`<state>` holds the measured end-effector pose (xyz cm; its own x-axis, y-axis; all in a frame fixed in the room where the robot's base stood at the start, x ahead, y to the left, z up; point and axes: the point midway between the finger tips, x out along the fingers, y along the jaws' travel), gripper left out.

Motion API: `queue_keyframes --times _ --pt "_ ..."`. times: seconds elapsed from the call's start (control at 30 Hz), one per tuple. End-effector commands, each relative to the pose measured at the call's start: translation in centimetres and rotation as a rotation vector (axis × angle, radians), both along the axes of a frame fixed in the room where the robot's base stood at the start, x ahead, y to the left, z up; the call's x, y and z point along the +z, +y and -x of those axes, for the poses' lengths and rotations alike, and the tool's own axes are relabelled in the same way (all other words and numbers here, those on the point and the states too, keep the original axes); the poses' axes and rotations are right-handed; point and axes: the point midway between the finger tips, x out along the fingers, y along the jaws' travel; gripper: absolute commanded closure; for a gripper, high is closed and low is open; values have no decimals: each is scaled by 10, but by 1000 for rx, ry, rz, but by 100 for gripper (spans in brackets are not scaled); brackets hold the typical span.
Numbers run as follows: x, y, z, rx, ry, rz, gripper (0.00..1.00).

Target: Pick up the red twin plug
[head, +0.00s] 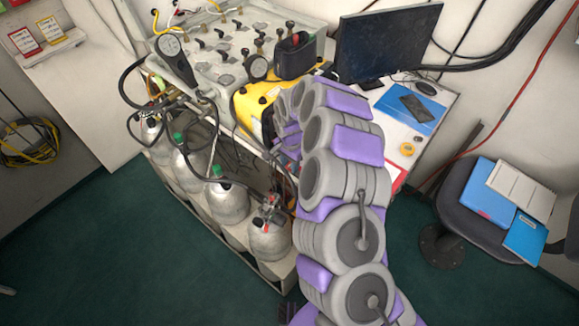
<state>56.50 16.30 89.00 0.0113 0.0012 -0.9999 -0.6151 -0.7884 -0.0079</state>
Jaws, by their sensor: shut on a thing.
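My arm rises from the bottom right and bends over beside the yellow case (258,104). My gripper (288,150) is at its far end, low and partly covered by my own arm links. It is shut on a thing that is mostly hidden. A small reddish patch shows by the jaws, but I cannot tell for sure that it is the red twin plug. No red twin plug shows clearly elsewhere.
A grey valve panel (215,45) with gauges and a dark box (295,58) stand behind. A monitor (388,42) is on the desk (440,100). Several gas cylinders (230,203) with hoses stand below left. A chair (475,222) holding blue folders is at right. Green floor is free at lower left.

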Motion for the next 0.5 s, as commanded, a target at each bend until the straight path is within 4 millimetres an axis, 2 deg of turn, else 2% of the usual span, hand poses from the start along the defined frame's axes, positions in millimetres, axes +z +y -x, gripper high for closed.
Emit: queue_keyframes --times 0.03,0.23,0.37,0.5 --pt "-14 -7 6 -3 21 13 100" --pt "-9 -8 6 -3 23 14 100" --pt "4 -8 6 -4 21 12 100" --pt "31 -7 8 -1 10 8 100"
